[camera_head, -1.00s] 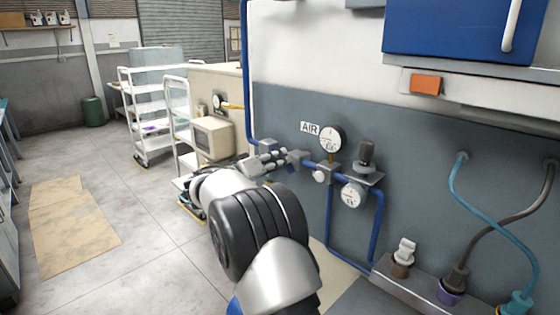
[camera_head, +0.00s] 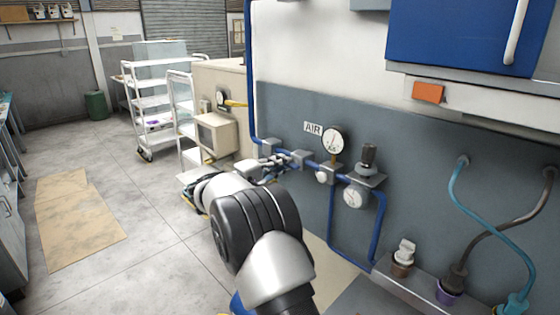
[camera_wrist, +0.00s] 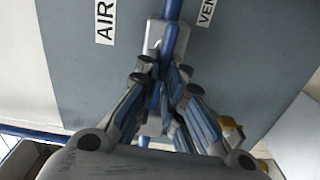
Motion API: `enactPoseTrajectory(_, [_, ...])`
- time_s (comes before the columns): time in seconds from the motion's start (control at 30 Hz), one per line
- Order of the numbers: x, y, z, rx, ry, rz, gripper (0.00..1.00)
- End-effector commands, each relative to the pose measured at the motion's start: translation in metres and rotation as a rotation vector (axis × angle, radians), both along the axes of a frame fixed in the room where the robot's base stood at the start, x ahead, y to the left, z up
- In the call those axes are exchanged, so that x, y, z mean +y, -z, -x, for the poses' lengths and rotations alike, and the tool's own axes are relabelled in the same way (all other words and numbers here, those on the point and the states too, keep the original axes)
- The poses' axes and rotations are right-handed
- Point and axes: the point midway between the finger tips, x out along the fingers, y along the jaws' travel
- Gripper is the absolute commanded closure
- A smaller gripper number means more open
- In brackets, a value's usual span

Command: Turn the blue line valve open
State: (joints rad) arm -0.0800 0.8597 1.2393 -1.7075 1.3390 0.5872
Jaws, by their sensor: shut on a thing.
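The blue air line (camera_head: 313,163) runs along the grey wall panel below the AIR sign. In the wrist view, a blue valve handle (camera_wrist: 169,42) lies over a pale grey valve body (camera_wrist: 153,36) on the blue pipe (camera_wrist: 173,8). My gripper (camera_wrist: 163,74) is shut on the handle, its fingers on either side of the handle's near end. In the head view, my gripper (camera_head: 274,163) is at the line, left of the round gauge (camera_head: 332,141). My own fingers and wrist hide most of the valve there, so the handle's exact angle is unclear.
A regulator (camera_head: 367,160) and a lower gauge (camera_head: 354,196) stand right of my gripper. A beige box (camera_head: 216,133) and white trolley (camera_head: 152,105) are at left. Teal and dark hoses hang at right. The floor at left is mostly clear.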

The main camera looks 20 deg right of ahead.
Motion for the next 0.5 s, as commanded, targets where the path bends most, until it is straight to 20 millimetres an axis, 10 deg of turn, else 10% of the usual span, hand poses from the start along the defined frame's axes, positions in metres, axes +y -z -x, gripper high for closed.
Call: enactPoseTrajectory(0.5, [-0.0017,-0.0012,0.0000,0.053,0.001,0.024,1.00])
